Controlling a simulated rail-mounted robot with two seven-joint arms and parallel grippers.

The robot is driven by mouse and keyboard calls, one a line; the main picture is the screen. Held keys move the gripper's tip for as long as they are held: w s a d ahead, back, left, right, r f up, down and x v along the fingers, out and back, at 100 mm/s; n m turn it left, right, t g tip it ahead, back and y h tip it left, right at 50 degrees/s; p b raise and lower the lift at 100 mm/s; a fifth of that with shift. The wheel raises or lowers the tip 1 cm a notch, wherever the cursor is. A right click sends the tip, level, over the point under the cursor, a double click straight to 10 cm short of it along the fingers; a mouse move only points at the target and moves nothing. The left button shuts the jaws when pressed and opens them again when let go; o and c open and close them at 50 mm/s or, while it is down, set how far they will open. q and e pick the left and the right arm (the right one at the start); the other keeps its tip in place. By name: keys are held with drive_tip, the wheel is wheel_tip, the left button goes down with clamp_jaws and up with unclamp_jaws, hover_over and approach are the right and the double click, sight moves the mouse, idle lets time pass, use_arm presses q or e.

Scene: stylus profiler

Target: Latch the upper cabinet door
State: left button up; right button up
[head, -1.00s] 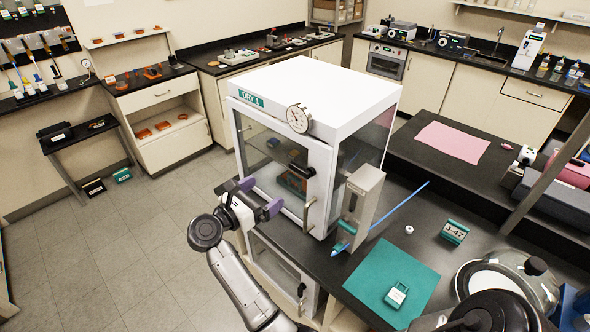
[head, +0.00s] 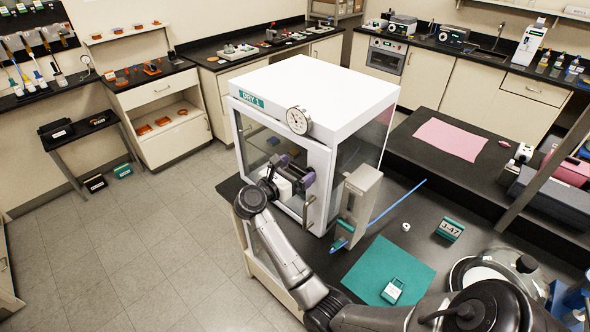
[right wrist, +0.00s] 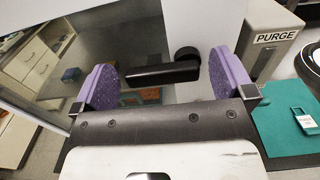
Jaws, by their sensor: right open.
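The white drying cabinet (head: 330,88), labelled DRY 1, stands on the dark bench. Its upper door (head: 320,182) has a white frame and a glass pane and looks closed or nearly so. In the right wrist view, the black latch handle (right wrist: 165,73) lies roughly level, its round hub at the right end on the white frame. My right gripper (head: 288,172) is in front of the door, open. Its purple fingers in the right wrist view (right wrist: 165,84) stand on either side of the handle, with gaps on both sides. In the head view the gripper covers the latch. My left gripper is out of view.
A grey PURGE box (head: 358,200) with a blue tube stands at the cabinet's right. A teal mat (head: 375,262) with a padlock-shaped tag (head: 392,291) lies on the bench. A round dial (head: 298,120) sits on the cabinet's top front edge. The floor at left is free.

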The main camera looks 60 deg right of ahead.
drive_tip(key=shift+c, duration=0.4)
drive_tip(key=shift+c, duration=0.6)
drive_tip(key=c, duration=0.6)
